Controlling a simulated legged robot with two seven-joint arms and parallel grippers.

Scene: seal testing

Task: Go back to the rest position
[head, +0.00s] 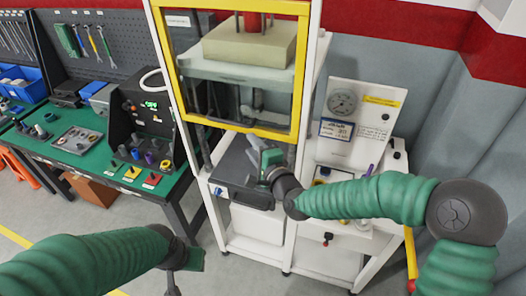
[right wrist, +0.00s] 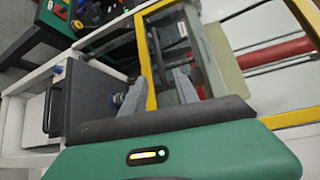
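My right arm comes in from the right in the head view. My right gripper (head: 256,145) is at the front opening of the yellow-framed press machine (head: 300,75), above its dark lower deck. In the right wrist view its two grey fingers (right wrist: 157,90) stand apart with nothing visibly held between them. My left gripper (head: 185,268) is low in the head view, in front of the green bench. Its fingers are too small and partly cut off to tell how they stand.
A green workbench (head: 60,160) with tools and small parts stands on the left. A white stand with a gauge panel (head: 355,120) is right of the press, close to my right arm. Grey floor (head: 110,225) is free between the bench and my left arm.

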